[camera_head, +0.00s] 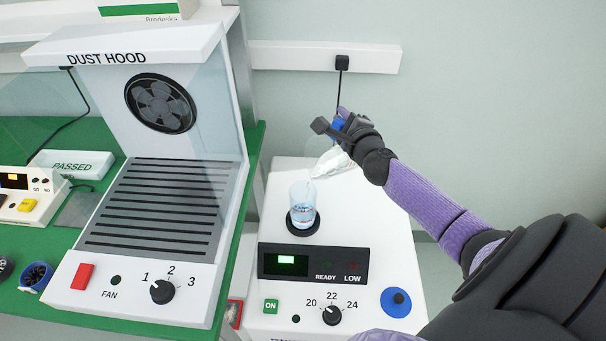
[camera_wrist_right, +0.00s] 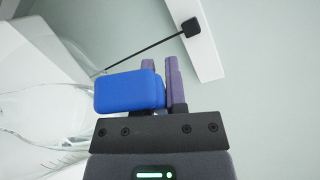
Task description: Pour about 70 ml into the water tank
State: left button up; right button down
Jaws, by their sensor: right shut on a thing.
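The water tank (camera_head: 303,212) is a clear cup with bluish water in its lower part, standing upright on a dark round base on the white machine. My right gripper (camera_head: 340,122) is shut on the blue handle of a clear jug (camera_head: 333,162). The jug is tilted with its mouth down to the left, just above and right of the tank's rim. A faint streak shows between mouth and tank, but I cannot tell clearly whether water is running. The right wrist view shows the blue handle (camera_wrist_right: 130,92) between purple fingers. My left gripper is out of view.
The white machine (camera_head: 370,222) has a lit green display (camera_head: 286,260), READY and LOW labels, a dial (camera_head: 332,315) and a blue round cap (camera_head: 396,302). The dust hood (camera_head: 160,200) stands left of the tank. A dark cord hangs from the wall behind my right gripper.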

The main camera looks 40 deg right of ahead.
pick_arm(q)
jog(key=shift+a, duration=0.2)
pick_arm(e)
jog(key=shift+r, duration=0.1)
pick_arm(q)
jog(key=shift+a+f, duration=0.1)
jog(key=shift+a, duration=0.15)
pick_arm(e)
jog(key=shift+a, duration=0.15)
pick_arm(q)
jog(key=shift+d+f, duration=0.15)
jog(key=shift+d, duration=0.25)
pick_arm(e)
jog(key=shift+a+r+n, duration=0.2)
jog(key=shift+r+n, duration=0.05)
jog(key=shift+n, duration=0.05)
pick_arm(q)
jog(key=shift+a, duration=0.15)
pick_arm(e)
jog(key=shift+a, duration=0.1)
